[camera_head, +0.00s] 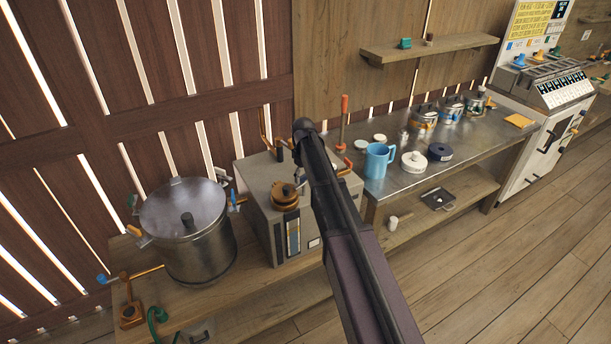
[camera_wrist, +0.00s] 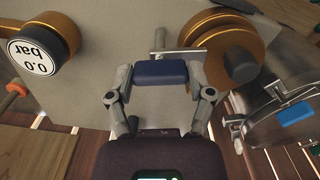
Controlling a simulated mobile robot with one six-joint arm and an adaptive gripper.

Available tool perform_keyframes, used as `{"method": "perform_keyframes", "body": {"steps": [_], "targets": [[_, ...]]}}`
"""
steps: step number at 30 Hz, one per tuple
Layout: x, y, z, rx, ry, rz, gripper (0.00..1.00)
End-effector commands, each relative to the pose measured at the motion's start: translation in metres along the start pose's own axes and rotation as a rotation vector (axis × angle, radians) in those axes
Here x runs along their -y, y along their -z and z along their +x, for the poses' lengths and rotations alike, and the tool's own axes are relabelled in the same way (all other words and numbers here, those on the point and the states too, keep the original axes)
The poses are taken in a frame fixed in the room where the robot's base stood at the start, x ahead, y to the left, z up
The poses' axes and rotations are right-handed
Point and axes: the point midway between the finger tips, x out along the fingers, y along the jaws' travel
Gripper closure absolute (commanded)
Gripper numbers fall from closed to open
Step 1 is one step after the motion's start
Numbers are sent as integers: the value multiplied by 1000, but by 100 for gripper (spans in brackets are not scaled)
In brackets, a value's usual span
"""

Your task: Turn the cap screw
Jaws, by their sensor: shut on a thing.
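In the wrist view my gripper (camera_wrist: 160,76) is shut, with its two jointed fingers on either side of a dark blue block-shaped handle (camera_wrist: 160,72). A thin metal rod with a crossbar (camera_wrist: 172,53) shows just beyond this handle. I take the handle and rod to be the cap screw, but the frames do not make this certain. They are in front of a grey box-shaped machine (camera_wrist: 110,88). The same machine shows in the head view (camera_head: 259,206), where my arm hides my gripper and the blue handle.
A brass knob (camera_wrist: 228,50) is close right of the gripper in the wrist view; a pressure gauge (camera_wrist: 37,50) is at upper left. A lidded steel pot (camera_head: 190,250) stands left of the machine. A metal counter (camera_head: 400,183) holding a blue jug (camera_head: 377,161) lies right.

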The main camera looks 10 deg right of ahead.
Motion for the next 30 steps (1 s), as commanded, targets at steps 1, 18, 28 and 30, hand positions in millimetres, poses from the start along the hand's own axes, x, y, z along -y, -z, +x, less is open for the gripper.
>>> {"method": "perform_keyframes", "body": {"steps": [1,18,28,30], "targets": [[-3,5,0,-10,-6,39,79],[-2,5,0,-10,-5,296,79],[-2,5,0,-10,-5,301,79],[-2,5,0,-10,-6,301,25]]}}
